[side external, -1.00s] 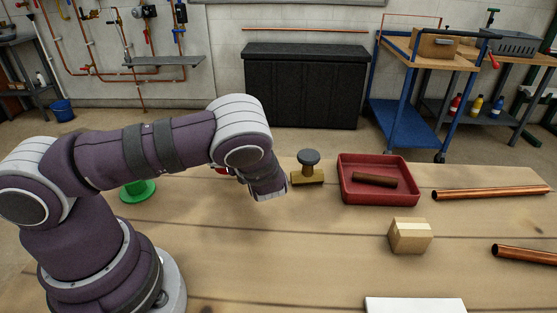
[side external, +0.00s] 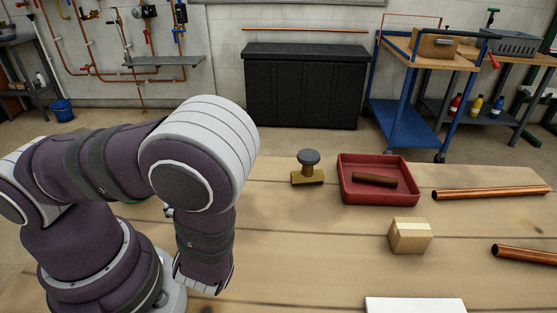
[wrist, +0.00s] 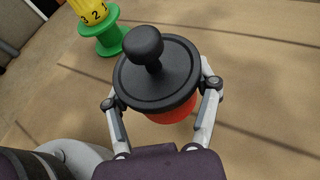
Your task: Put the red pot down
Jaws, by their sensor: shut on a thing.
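The red pot (wrist: 172,116) has a black lid (wrist: 175,83) with a round black knob. It shows in the wrist view, upright between the two fingers of my gripper (wrist: 164,98), which is shut on it. The lid covers most of the pot, so its base and its height over the table cannot be told. In the side view my arm hides the gripper and the pot.
In the wrist view a green spool (wrist: 104,36) with a yellow numbered piece (wrist: 88,10) stands near the pot. A brass valve (side external: 308,175), red tray (side external: 345,190), small box (side external: 410,236) and copper pipes (side external: 490,193) lie further right. Bare wood lies between.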

